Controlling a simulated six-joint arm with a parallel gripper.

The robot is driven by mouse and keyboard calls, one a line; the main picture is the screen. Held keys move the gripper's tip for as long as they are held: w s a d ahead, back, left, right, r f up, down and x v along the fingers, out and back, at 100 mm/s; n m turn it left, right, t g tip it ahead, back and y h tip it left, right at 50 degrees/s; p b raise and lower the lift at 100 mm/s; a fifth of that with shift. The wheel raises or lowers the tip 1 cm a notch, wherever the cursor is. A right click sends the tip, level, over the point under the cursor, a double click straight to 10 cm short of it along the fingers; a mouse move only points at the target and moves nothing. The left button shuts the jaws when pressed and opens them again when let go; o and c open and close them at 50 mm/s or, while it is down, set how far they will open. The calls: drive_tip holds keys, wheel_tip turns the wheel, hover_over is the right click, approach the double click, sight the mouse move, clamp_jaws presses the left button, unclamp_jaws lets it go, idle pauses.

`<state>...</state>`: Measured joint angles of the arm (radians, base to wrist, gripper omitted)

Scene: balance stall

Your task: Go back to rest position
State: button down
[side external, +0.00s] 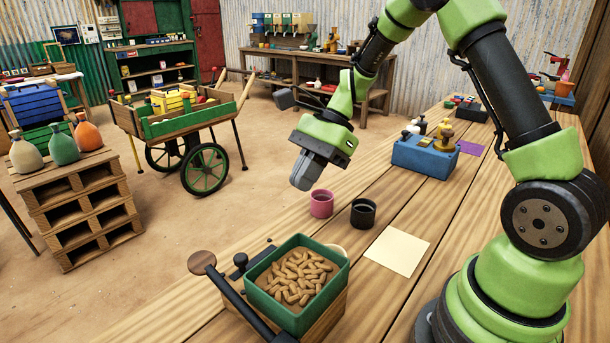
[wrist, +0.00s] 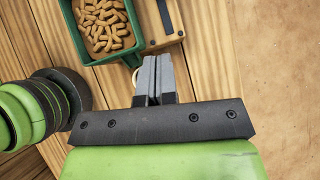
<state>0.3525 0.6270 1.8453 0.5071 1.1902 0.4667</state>
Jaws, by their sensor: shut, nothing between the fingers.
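My gripper (side external: 304,172) is shut and empty, held in the air at the far edge of the wooden table in the side external view. In the wrist view its two grey fingers (wrist: 153,80) are together with nothing between them. In the side external view a pink cup (side external: 321,204) and a black cup (side external: 363,213) stand on the table just below and to the right of the gripper, apart from it.
A green tray of peanuts (side external: 342,281) sits on a wooden balance with a dark lever (side external: 235,300). It also shows in the wrist view (wrist: 72,42).

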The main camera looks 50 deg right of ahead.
drive_tip(key=s+a+r+n+t+h, duration=0.3)
drive_tip(key=s+r+n+t+h, duration=0.3)
drive_tip(key=s+r+n, duration=0.7)
drive_tip(key=s+n, duration=0.2)
drive_tip(key=s, duration=0.2)
drive_tip(key=shift+r+n, duration=0.4)
idle(1.7)
